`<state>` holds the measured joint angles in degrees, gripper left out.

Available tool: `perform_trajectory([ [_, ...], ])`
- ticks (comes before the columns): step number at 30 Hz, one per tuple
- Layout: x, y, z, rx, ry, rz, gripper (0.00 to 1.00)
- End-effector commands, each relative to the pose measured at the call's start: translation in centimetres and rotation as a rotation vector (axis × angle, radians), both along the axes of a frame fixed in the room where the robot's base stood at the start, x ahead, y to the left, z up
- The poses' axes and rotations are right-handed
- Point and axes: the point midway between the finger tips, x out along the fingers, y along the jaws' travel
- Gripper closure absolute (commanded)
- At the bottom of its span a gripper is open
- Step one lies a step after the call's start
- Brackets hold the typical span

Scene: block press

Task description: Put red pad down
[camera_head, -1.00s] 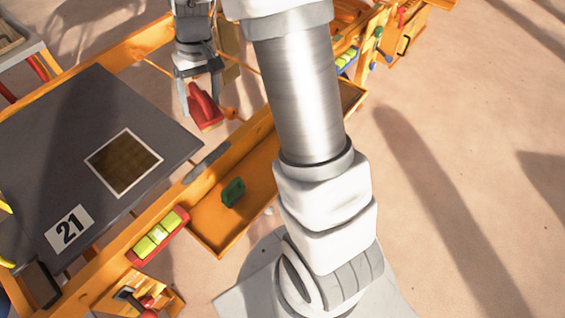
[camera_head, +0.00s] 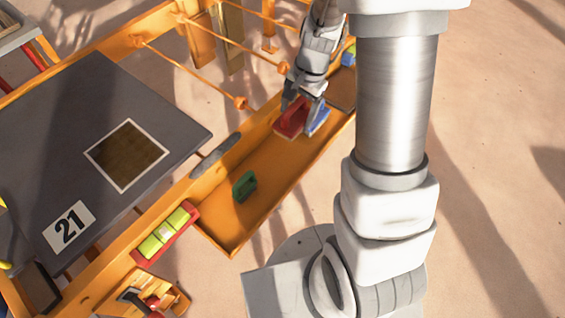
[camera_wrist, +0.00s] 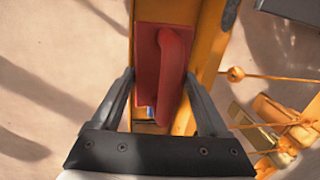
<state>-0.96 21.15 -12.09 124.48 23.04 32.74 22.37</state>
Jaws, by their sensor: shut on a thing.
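My gripper (camera_head: 305,100) is shut on the red pad (camera_head: 290,118), a flat red plate with a raised handle. It hangs over the far part of the long orange tray (camera_head: 212,228). In the wrist view, the red pad (camera_wrist: 147,68) lies between my two fingers (camera_wrist: 158,78), with the tray close behind it. I cannot tell whether the pad touches the tray. A blue pad (camera_head: 319,122) shows just right of the red pad; only a small bit of blue (camera_wrist: 150,111) shows in the wrist view. A green pad (camera_head: 245,186) sits in the tray's near part.
A red-framed level with yellow-green vials (camera_head: 165,232) hangs near the tray. Orange rods (camera_head: 215,42) cross behind. The tray's middle is free.

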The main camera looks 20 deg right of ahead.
Motion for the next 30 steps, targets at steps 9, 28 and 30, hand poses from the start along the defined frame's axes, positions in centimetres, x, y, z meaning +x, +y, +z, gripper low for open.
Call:
perform_trajectory([
  [9, -4.9, -4.2, -7.6, -0.03, 0.003, -0.702, 0.74],
  [28, 1.4, 1.5, -14.3, -0.041, -0.003, -0.823, 0.74],
  [30, 2.2, 2.1, -14.9, -0.04, -0.003, -0.824, 0.74],
])
